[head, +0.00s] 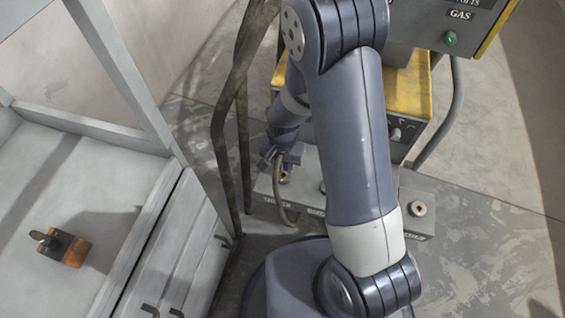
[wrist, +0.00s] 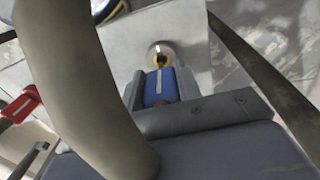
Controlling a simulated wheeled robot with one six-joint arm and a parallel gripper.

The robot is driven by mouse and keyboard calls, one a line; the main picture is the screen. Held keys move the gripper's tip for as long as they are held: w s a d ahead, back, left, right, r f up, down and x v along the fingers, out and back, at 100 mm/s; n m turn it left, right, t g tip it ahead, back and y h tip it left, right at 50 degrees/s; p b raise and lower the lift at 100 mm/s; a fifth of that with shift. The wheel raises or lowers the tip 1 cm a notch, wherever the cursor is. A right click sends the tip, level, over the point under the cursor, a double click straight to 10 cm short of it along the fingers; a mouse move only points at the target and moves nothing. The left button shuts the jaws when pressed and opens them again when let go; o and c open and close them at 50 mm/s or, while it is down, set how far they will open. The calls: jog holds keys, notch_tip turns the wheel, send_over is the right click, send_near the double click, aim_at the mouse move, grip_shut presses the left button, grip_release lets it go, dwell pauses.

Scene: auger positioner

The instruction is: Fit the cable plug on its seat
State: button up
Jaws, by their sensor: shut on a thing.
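In the wrist view, my gripper (wrist: 160,85) is shut on the blue cable plug (wrist: 158,90), which has a pale stripe. Just beyond its tip is a round, pale-rimmed seat (wrist: 160,50) with a yellowish, dark centre. The tip overlaps the seat's near side; I cannot tell whether they touch. A thick olive-beige cable (wrist: 85,80) crosses close to the camera. In the head view, my gripper (head: 285,157) is at the left end of a low grey box (head: 355,203), above a seat there. The cable (head: 278,200) curves down in front of the box. The plug is mostly hidden.
Another round seat (head: 418,209) is at the box's right end. A yellow machine (head: 415,90) stands behind. Dark bent tubes (head: 228,110) rise left of my arm. A grey bench (head: 105,200) at left holds an orange-brown block (head: 75,252). A red part (wrist: 20,105) shows at the wrist view's left.

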aim_at(283, 170)
jog(key=shift+f+b, duration=0.35)
jog(key=shift+f, duration=0.4)
jog(key=shift+f+b, duration=1.4)
jog(key=shift+f, duration=0.1)
dwell(1.1)
jog(key=o, duration=1.2)
jog(key=shift+r, duration=0.1)
jog(key=shift+c, duration=0.2)
notch_tip(283, 170, up, 11)
jog(key=p, duration=0.3)
jog(key=shift+f+b, duration=0.95)
jog(key=shift+f, duration=4)
jog(key=shift+f, duration=0.15)
